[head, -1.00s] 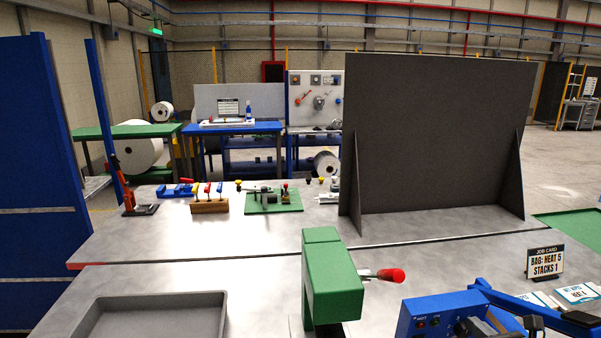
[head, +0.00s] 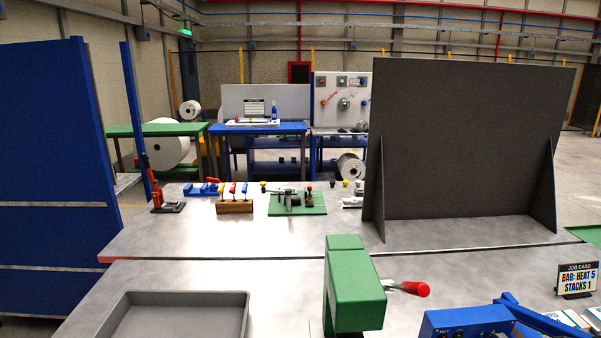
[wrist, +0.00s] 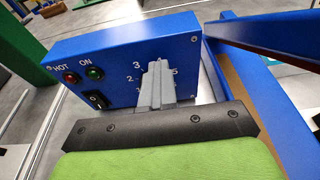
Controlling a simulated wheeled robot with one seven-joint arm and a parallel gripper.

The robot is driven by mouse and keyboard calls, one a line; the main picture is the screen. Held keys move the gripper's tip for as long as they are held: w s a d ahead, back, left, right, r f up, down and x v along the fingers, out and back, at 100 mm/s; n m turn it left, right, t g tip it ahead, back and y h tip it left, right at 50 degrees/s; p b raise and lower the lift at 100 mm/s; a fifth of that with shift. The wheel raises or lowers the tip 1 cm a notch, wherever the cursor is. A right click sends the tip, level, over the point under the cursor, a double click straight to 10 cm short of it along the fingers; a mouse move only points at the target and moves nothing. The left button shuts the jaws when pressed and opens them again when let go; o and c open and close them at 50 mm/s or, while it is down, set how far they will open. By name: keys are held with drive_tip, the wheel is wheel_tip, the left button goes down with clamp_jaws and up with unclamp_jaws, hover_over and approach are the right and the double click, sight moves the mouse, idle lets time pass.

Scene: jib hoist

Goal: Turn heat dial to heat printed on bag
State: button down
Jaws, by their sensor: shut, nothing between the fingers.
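The blue heat sealer box (head: 462,323) is at the bottom right of the head view, cut off by the frame edge. Its front panel (wrist: 122,62) fills the wrist view's upper middle, with HOT and ON lamps and a black switch (wrist: 96,100). Printed numbers 3, 2 and 5 show around the heat dial, which my gripper hides. My gripper (wrist: 157,70) is shut in front of the dial area; I cannot tell whether it touches. The job card (head: 578,281) reads "BAG: HEAT 5, STACKS 1". The bags (head: 594,316) are partly cut off at the right edge.
The sealer's blue arm (wrist: 262,32) crosses the wrist view's upper right. A grey tray (head: 180,297) is at lower left. A dark upright panel (head: 470,140) stands behind.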

drive_tip(key=v, duration=0.2)
drive_tip(key=p+v, duration=0.1)
drive_tip(key=v, duration=0.1)
drive_tip(key=f+v, duration=0.1)
drive_tip(key=v, duration=0.1)
drive_tip(key=shift+s+d+p, duration=0.1)
drive_tip(key=shift+s+p, duration=0.1)
drive_tip(key=shift+p, duration=0.2)
drive_tip(key=shift+w+f, duration=0.1)
drive_tip(key=shift+f, duration=0.05)
